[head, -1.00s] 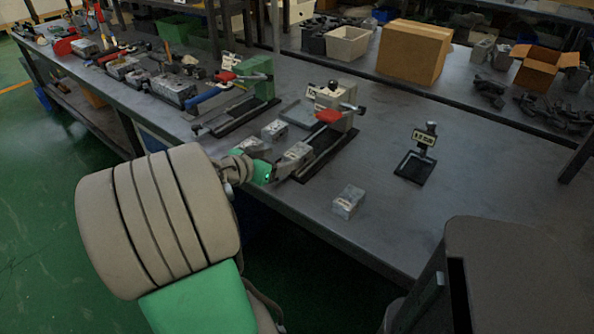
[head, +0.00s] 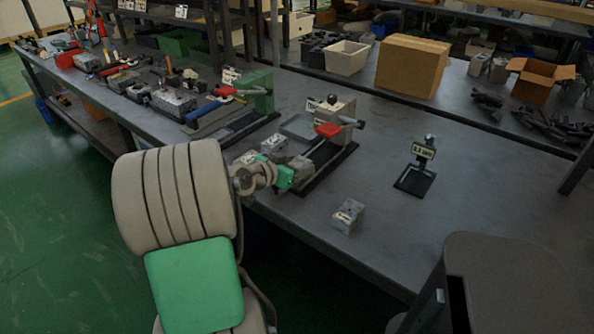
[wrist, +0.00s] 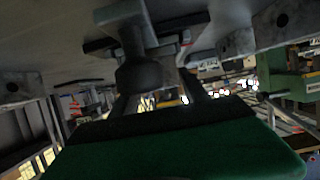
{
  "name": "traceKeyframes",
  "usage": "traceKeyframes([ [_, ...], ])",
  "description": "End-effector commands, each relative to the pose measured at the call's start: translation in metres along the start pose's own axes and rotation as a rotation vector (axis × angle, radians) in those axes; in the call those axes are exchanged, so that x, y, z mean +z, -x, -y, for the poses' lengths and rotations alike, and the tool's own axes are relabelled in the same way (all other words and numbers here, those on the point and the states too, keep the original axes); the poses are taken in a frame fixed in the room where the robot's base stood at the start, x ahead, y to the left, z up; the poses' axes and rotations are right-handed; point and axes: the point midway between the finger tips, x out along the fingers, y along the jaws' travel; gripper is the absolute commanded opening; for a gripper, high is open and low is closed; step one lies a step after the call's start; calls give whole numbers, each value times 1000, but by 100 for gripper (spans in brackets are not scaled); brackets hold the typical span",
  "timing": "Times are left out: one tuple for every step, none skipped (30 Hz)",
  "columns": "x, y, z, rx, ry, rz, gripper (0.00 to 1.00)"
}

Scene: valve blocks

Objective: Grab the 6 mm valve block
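Two small grey metal valve blocks lie on the bench: one (head: 348,215) stands alone near the front edge, the other (head: 273,144) lies left of the red-handled clamp. I cannot tell which is the 6 mm one; no size mark is readable on either. My gripper (head: 291,174) is at the bench's front edge, beside the front end of the clamp, left of the lone block and apart from it. Its fingers are small and partly hidden in the head view.
The clamp with a red handle (head: 328,130) and black base stands just beyond my gripper. A small black stand with a label (head: 423,151) is to the right. Another clamp with a green body (head: 258,90) is farther left. The bench around the lone block is clear.

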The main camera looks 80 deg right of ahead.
Motion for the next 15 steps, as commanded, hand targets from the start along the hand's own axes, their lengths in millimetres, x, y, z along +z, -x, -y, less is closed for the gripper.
traceKeyframes([
  [0,0,0,0,0,0,48],
  [0,0,0,0,0,0,46],
  [0,0,0,0,0,0,42],
  [0,0,0,0,0,0,40],
  [0,0,0,0,0,0,37],
  [0,0,0,0,0,0,34],
  [0,0,0,0,0,0,32],
  [0,0,0,0,0,0,29],
  [0,0,0,0,0,0,26],
  [0,0,0,0,0,0,23],
  [0,0,0,0,0,0,21],
  [0,0,0,0,0,0,18],
  [0,0,0,0,0,0,15],
  [0,0,0,0,0,0,13],
  [0,0,0,0,0,0,10],
])
